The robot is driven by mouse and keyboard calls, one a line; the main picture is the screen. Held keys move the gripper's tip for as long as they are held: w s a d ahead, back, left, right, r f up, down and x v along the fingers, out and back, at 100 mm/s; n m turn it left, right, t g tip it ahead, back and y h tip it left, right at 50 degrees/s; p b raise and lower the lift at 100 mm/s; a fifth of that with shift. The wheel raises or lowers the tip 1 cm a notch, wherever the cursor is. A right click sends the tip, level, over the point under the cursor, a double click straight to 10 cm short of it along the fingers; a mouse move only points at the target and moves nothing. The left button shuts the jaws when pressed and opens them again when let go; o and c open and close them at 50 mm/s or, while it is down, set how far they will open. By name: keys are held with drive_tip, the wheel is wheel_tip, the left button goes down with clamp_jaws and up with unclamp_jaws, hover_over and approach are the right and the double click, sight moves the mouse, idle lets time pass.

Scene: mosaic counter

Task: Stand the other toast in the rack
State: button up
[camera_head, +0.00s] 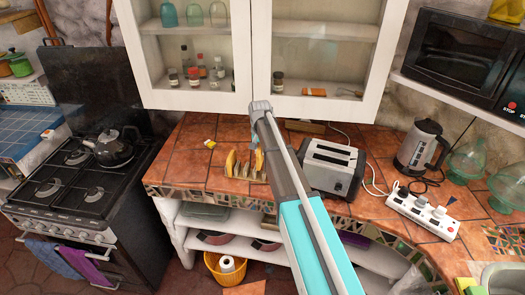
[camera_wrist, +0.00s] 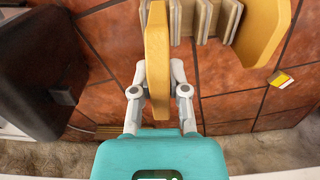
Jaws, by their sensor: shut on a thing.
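My gripper (camera_wrist: 157,75) is shut on a toast slice (camera_wrist: 157,45), with one finger on each broad side. The slice is upright, seen edge-on, at the toaster-side end of the pale wooden rack (camera_wrist: 204,22). It also shows in the head view (camera_head: 259,161), partly behind my arm. Whether its lower edge rests in the slot is hidden. Another toast (camera_wrist: 263,30) stands leaning slightly at the rack's opposite end, on the left in the head view (camera_head: 230,162). Dividers between the two slices are empty. In the head view my arm hides most of the gripper.
The toaster (camera_head: 332,167) stands close right of the rack; it is the dark block (camera_wrist: 40,75) in the wrist view. A small yellow-and-white packet (camera_head: 210,143) lies left of the rack. A kettle (camera_head: 419,146) and power strip (camera_head: 423,212) are farther right. Wall cabinets hang above.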

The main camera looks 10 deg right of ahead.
sight(260, 160)
drive_tip(key=shift+f+b, duration=0.3)
drive_tip(key=shift+f, duration=0.2)
drive_tip(key=shift+w, duration=0.15)
idle(0.5)
drive_tip(key=shift+f+b, duration=2.3)
idle(1.4)
drive_tip(key=o, duration=0.5)
idle(0.8)
drive_tip(key=o, duration=0.6)
